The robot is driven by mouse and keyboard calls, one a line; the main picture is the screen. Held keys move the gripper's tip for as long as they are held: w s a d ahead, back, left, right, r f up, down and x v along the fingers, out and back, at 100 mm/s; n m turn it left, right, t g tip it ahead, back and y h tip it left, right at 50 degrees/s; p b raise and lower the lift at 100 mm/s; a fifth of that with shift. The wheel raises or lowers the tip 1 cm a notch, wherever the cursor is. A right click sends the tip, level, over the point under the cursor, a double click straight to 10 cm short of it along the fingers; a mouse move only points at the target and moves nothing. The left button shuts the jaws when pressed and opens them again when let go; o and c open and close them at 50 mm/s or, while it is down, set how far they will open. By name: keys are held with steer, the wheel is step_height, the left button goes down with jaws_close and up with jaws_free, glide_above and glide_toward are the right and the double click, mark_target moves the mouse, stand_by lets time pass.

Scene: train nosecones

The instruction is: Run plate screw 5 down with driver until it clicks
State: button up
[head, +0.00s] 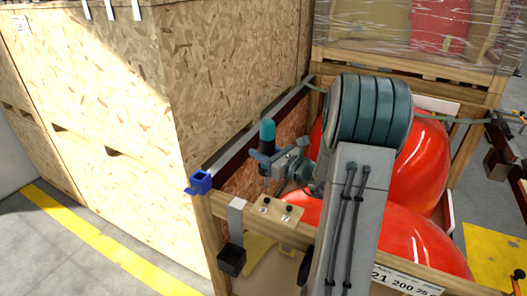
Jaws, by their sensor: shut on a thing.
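The driver (267,132), a dark upright tool with a teal cap, stands in the jaws of my gripper (270,161). The jaws are shut on its body. Its lower end points down above a small pale plate (278,213) on the front wooden rail of the crate. Dark screw heads show on the plate. I cannot tell which one is screw 5, or whether the driver's tip touches a screw. My arm comes in from the right and hides part of the rail.
Glossy red nosecones (425,160) fill the crate behind and beside my arm. A tall chipboard crate (110,90) stands close on the left. A blue corner piece (200,182) sits on the rail's left end.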

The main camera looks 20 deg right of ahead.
steer(key=shift+f+b, duration=2.65)
steer(key=shift+f, duration=0.15)
steer(key=shift+f+b, duration=0.95)
steer(key=shift+f, duration=0.2)
stand_by(0.4)
